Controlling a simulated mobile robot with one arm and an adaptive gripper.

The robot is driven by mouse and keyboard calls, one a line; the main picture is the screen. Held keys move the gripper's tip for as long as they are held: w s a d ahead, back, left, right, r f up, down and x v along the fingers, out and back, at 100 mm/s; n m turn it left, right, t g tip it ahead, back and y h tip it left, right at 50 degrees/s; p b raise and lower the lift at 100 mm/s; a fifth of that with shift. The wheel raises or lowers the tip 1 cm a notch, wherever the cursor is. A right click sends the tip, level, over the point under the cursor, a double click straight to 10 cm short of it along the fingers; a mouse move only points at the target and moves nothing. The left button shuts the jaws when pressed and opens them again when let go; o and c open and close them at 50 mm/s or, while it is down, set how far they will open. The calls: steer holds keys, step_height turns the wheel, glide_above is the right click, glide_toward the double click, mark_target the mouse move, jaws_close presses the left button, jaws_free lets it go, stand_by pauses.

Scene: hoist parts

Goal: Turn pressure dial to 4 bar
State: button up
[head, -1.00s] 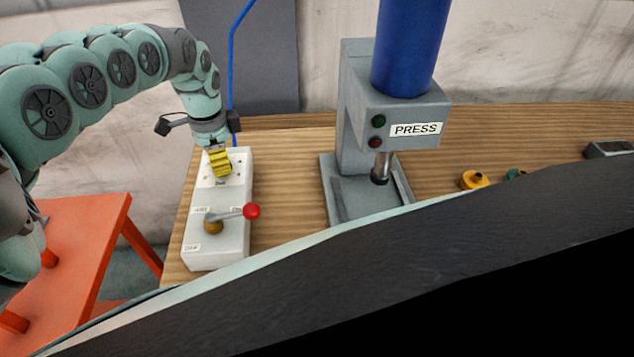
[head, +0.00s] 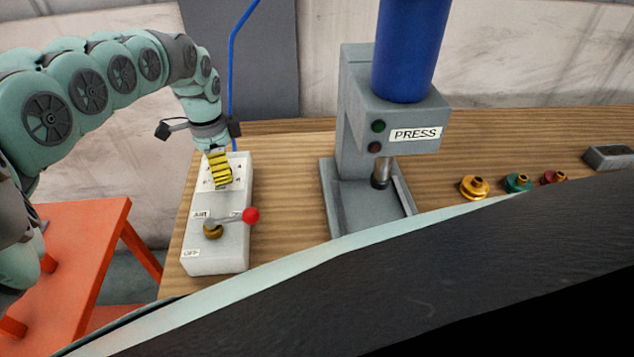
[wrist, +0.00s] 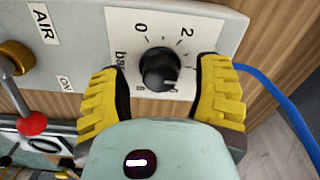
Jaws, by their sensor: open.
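The pressure dial (wrist: 159,69) is a black round knob on a white scale plate on the grey control box (wrist: 85,18). The scale figures 0 and 2 read clearly; those lower down are small or partly covered. A pale mark shows on the lower right of the knob, but I cannot read its setting surely. My gripper (wrist: 157,78) is open, its yellow ribbed fingers on either side of the knob, with gaps between. In the head view, my gripper (head: 219,170) is over the box's far end and hides the knob.
A red-tipped lever (head: 251,215) marked AIR is on the near part of the box. The grey press (head: 352,110) stands to the right. A blue hose (head: 231,80) runs up behind. Several coloured fittings (head: 474,187) lie farther right. Bare wooden bench (head: 285,175) separates box and press.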

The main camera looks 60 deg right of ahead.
step_height(320, 180, up, 12)
stand_by(0.5)
stand_by(0.4)
